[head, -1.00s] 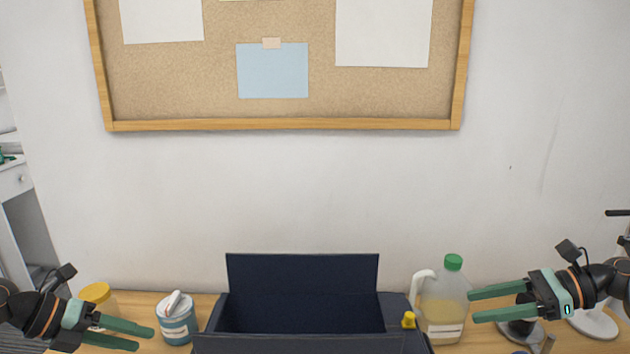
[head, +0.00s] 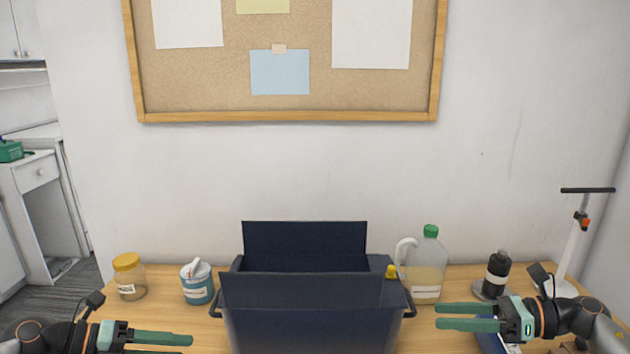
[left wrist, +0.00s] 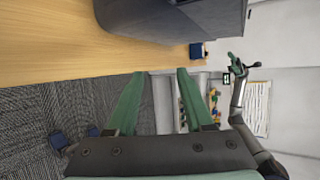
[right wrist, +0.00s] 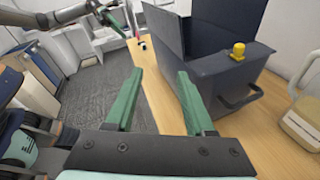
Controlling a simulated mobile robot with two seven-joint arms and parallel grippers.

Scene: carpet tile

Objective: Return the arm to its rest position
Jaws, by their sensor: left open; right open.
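My right gripper (head: 468,317) is open and empty at the lower right of the head view, in front of the jug. In the right wrist view its two green fingers (right wrist: 160,100) stand apart with bare table edge and floor beyond them. My left gripper (head: 190,339) is at the lower left of the head view. In the left wrist view its fingers (left wrist: 160,100) are spread with nothing between them. Both grippers are apart from the dark box (head: 315,310), which stands between them with its lid panel up.
The wooden table (head: 222,318) also bears a yellow-lidded jar (head: 128,278), a blue-and-white tub (head: 197,284), a green-capped jug (head: 424,270), a black bottle (head: 496,274) and a white stand (head: 573,255). Grey floor lies before the table.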

